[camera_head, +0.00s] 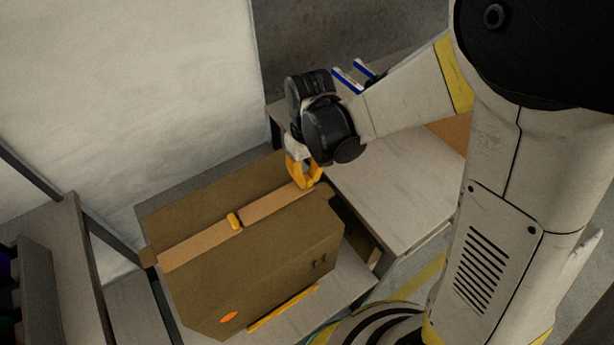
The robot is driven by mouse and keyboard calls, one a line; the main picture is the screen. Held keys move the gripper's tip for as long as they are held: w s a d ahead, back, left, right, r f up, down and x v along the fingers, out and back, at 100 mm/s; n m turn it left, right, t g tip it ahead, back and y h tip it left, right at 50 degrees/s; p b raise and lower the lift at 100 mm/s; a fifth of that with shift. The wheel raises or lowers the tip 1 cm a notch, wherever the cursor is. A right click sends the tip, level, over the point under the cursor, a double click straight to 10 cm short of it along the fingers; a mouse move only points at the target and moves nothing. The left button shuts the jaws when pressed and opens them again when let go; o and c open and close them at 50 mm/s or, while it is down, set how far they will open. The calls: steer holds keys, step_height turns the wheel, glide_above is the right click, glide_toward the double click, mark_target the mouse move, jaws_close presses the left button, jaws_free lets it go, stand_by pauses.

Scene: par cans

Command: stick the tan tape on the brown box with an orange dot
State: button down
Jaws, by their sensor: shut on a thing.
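The brown box (270,265) stands on a pale surface at the lower left, with an orange dot (229,317) low on its front side. The tan tape (195,246) runs across the box top from the left edge to the right edge. Its left end sticks out past the box edge. My gripper (306,181) has yellow fingers and is at the right end of the tape, by the box's right top edge. It is shut on the tape, though the fingers hide the exact grip.
A small yellow-orange piece (234,221) sits on the middle of the tape. A yellow strip (283,308) lies along the box's front base. A pale table (400,185) is on the right, with a blue-edged object (350,78) behind my wrist. A white wall panel (120,90) stands behind.

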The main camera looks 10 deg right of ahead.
steer(key=shift+f+b, duration=0.5)
stand_by(1.0)
stand_by(0.4)
steer(key=c, duration=1.4)
jaws_free()
steer(key=shift+o, duration=0.2)
step_height(320, 180, up, 12)
steer(key=s+d+r+m+t, duration=0.4)
steer(key=s+d+t, duration=0.3)
steer(key=d, duration=0.5)
steer(key=shift+s+d+m, duration=0.15)
steer(key=shift+s+m, duration=0.45)
steer(key=shift+s, duration=0.4)
